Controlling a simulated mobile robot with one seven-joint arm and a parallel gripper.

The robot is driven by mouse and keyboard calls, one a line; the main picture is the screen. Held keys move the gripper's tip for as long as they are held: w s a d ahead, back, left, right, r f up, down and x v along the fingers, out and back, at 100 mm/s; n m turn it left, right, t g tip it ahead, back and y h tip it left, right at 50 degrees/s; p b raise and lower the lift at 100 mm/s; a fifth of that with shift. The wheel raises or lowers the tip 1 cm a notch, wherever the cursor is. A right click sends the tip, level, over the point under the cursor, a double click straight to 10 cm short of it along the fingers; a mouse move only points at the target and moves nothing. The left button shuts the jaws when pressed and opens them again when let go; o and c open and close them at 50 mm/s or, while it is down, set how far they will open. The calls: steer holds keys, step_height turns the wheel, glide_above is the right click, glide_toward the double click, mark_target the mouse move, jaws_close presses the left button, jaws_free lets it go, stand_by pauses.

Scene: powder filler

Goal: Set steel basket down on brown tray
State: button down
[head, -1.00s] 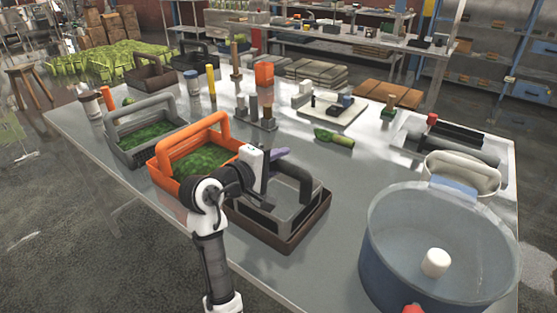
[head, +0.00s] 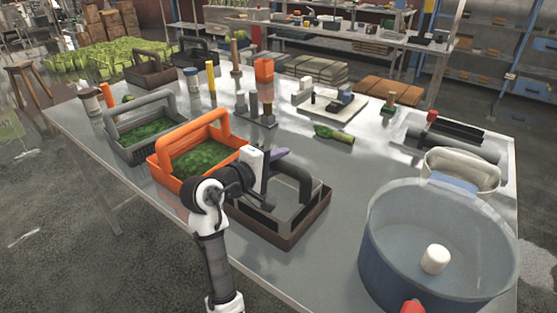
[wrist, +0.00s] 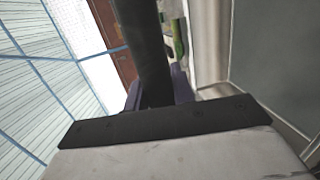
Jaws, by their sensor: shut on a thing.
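The steel basket (head: 262,216), grey with a dark arched handle (head: 304,184), is upright within the outline of the brown tray (head: 286,243). The tray's dark rim shows around its lower edge. Whether its base touches the tray floor is hidden by the walls. My gripper (head: 270,164), with purple fingers, is shut on the basket's handle on its left side. In the wrist view the dark handle (wrist: 150,50) runs between the purple fingertips (wrist: 157,92).
An orange basket (head: 163,168) with green contents stands close at the left, and a grey one (head: 122,150) beyond it. A big blue pot (head: 385,255) stands at the right. A green bottle (head: 334,133) lies behind. Bare tabletop lies between tray and pot.

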stand_by(0.3)
steer(key=c, duration=1.1)
jaws_free()
steer(key=shift+f, duration=0.1)
